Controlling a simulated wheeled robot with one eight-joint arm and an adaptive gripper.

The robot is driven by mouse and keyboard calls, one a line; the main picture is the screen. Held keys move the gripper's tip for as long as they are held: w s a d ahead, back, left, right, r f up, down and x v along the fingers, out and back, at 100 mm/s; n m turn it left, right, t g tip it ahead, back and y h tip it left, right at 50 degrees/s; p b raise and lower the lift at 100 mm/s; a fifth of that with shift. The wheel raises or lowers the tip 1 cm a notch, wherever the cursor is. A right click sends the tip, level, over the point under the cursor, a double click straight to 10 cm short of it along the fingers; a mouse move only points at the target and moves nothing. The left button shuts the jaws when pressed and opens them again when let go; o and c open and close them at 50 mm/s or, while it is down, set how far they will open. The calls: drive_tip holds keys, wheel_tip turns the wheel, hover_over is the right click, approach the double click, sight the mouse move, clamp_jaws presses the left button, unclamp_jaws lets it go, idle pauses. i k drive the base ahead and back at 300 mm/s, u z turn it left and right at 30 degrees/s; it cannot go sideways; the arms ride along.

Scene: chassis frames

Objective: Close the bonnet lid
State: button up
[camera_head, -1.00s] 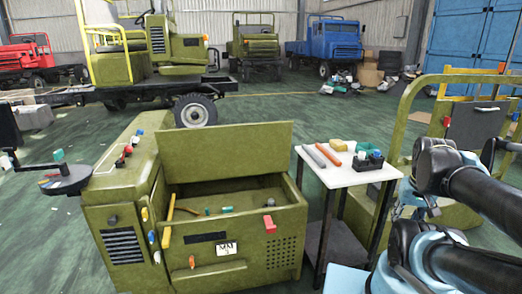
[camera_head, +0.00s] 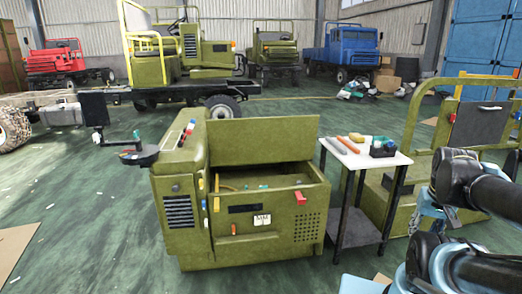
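The olive bonnet lid (camera_head: 264,139) stands raised and open, upright along the back edge of the olive chassis box (camera_head: 310,232). The open bay below it shows a few small items inside, partly hidden by the front wall. A red latch-like block (camera_head: 300,198) sits on the front rim at the right. My arm is at the lower right, apart from the lid and to the right of the white table. My gripper's fingers cannot be made out in this view.
A small white-topped table (camera_head: 362,160) with tools and a dark bin (camera_head: 383,148) stands close at the box's right. A round dark tray (camera_head: 138,155) sticks out at the left. An olive frame (camera_head: 470,130) stands at right.

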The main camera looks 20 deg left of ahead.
sight(234, 141)
drive_tip(key=k, duration=0.8)
drive_tip(key=u, duration=2.4)
drive_tip(key=i, duration=5.55)
drive_tip(key=u, duration=0.05)
